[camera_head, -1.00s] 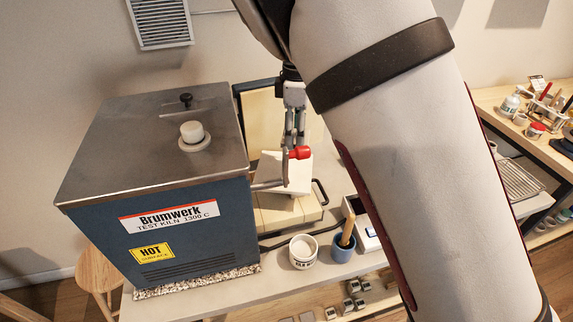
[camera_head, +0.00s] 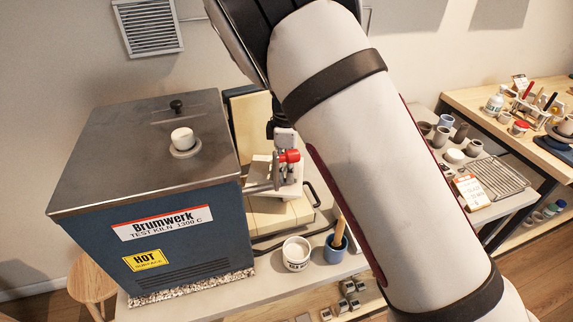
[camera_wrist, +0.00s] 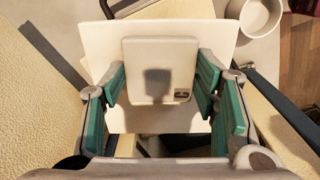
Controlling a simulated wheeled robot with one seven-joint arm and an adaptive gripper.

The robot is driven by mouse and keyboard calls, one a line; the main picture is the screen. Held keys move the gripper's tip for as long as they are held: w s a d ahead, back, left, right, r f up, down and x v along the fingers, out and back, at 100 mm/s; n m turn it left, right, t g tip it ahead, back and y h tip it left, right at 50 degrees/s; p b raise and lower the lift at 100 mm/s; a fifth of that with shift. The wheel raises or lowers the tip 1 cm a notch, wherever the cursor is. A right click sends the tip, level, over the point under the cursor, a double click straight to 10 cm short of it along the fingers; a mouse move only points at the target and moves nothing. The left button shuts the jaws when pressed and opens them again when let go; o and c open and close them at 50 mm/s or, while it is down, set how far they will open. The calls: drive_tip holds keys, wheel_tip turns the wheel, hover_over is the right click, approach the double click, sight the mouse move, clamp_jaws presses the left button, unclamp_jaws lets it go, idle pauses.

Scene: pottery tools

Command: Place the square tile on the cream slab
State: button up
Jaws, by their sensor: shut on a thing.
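In the wrist view, the square tile (camera_wrist: 150,55) is a small, pale piece with rounded corners and a dark patch on its face. My gripper (camera_wrist: 160,80) has its teal pads shut on the tile's two sides. The wider cream slab (camera_wrist: 100,45) lies behind the tile in that view. I cannot tell whether tile and slab touch. In the head view, my gripper (camera_head: 277,182) is low over the pale slab (camera_head: 292,189), just right of the kiln. The tile cannot be made out there.
The blue test kiln (camera_head: 150,215) stands close on the left. A cream block base (camera_head: 272,224) with a black handle lies under the slab. A white tub (camera_head: 297,254) and a blue cup (camera_head: 335,250) with a wooden handle stand in front.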

drive_tip(key=shift+f, duration=0.1)
drive_tip(key=o, duration=1.2)
